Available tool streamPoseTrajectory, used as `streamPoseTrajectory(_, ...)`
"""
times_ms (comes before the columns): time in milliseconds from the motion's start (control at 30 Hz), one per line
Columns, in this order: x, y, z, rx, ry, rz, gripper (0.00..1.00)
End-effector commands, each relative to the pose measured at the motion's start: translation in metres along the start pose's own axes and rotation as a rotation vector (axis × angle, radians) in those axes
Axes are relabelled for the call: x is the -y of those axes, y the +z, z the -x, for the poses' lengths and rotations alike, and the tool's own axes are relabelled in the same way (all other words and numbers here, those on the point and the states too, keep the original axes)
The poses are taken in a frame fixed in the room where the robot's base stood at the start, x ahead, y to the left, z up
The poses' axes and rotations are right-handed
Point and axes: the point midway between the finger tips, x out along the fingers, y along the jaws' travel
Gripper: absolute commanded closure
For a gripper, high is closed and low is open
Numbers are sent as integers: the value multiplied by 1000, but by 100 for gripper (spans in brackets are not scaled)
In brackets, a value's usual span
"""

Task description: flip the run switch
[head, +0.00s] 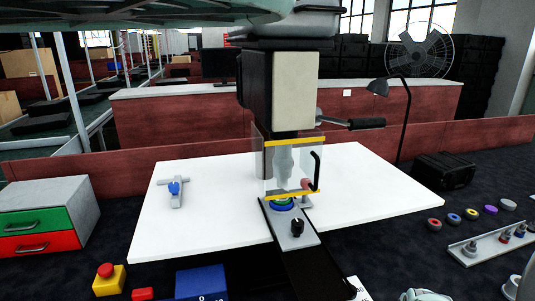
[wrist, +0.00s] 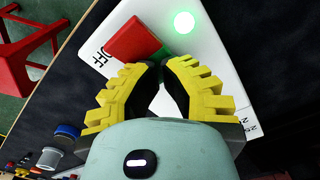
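The run switch is a rocker with a red half (wrist: 132,40) and a green part (wrist: 160,54), on a white panel (wrist: 215,60) in the wrist view. "OFF" is printed beside the red half. A round green lamp (wrist: 184,22) glows on the panel. My gripper (wrist: 162,66) has yellow toothed fingers with black inner pads. Its tips are together just in front of the rocker's near edge, with nothing between them. Whether they touch the rocker cannot be told. In the head view, only a corner of a white labelled panel shows at the bottom edge.
A white table (head: 375,185) holds a clear-guarded press station (head: 290,170). A drawer unit (head: 45,215) and a yellow box with a red button (head: 108,280) stand left. A grey rail with knobs (head: 490,246) lies right. A red stool (wrist: 28,45) shows in the wrist view.

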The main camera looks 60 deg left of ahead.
Motion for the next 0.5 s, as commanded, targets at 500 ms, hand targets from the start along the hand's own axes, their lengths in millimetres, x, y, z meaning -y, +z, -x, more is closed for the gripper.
streamPoseTrajectory(500, 0, 0, 29, 0, -2, -2, 100)
